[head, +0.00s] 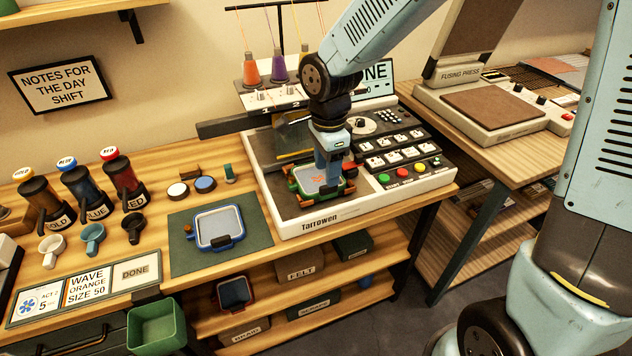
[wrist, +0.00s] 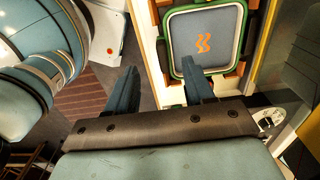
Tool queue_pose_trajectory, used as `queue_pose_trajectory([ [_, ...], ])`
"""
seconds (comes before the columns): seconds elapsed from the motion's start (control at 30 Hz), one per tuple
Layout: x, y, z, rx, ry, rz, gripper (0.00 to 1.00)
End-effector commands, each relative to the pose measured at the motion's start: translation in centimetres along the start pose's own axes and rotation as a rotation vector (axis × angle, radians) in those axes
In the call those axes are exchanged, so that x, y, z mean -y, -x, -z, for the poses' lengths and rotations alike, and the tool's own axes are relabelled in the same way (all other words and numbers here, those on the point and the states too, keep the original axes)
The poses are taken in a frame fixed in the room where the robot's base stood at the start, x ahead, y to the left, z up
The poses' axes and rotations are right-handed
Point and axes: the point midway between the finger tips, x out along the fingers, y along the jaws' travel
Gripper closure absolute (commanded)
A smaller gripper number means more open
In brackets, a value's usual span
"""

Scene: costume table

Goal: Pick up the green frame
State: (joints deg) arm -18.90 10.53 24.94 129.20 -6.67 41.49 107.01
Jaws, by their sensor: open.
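The green frame (head: 297,190) sits on the bed of the white Tarrowen embroidery machine (head: 330,217), with light grey cloth and an orange stitched mark inside it. Whether a finger touches the frame cannot be told.
A blue frame (head: 218,229) lies on a green mat (head: 180,262) to the left. A red frame (head: 235,293) is on the lower shelf. Thread cones (head: 251,70) and the machine's head stand close behind. A fusing press (head: 490,108) is on the right table.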

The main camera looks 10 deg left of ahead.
Motion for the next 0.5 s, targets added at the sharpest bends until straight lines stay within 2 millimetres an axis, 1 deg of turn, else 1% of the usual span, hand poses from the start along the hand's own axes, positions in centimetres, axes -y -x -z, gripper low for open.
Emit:
queue_pose_trajectory([
  [0.03,0.0,-0.6,0.0,0.0,0.002,-0.002,0.47],
  [0.1,0.0,-1.1,0.0,0.0,0.001,-0.001,0.47],
  [0.27,0.1,-1.7,0.0,0.001,0.0,0.0,0.47],
  [0.37,0.2,-2.7,0.1,0.0,0.001,-0.002,0.47],
  [0.5,0.5,-4.4,0.2,0.001,0.001,-0.003,0.47],
])
